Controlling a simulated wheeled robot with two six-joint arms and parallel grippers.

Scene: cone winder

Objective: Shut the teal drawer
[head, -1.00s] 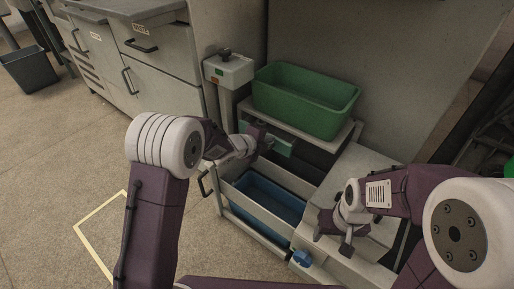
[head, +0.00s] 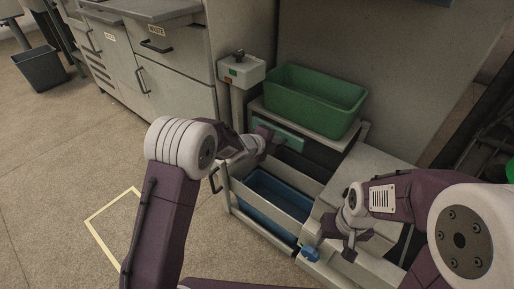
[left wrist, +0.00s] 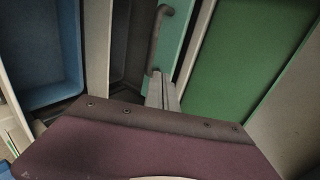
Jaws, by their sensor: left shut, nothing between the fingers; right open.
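The teal drawer (head: 286,139) shows as a narrow teal front just below the green bin. In the left wrist view the teal front (left wrist: 181,45) carries a dark bar handle (left wrist: 157,35). My left gripper (head: 268,137) is shut and empty, close to the left end of this front. Its closed fingers (left wrist: 162,92) point at the front near the handle's end; I cannot tell whether they touch. How far the drawer stands out is unclear. My right gripper (head: 347,243) is open and empty over the pale box at the right, away from the drawer.
A green bin (head: 313,105) stands on top of the frame. Below, a pulled-out pale drawer holds a blue bin (head: 275,203). A post with a control box (head: 241,70) stands at the left of the frame.

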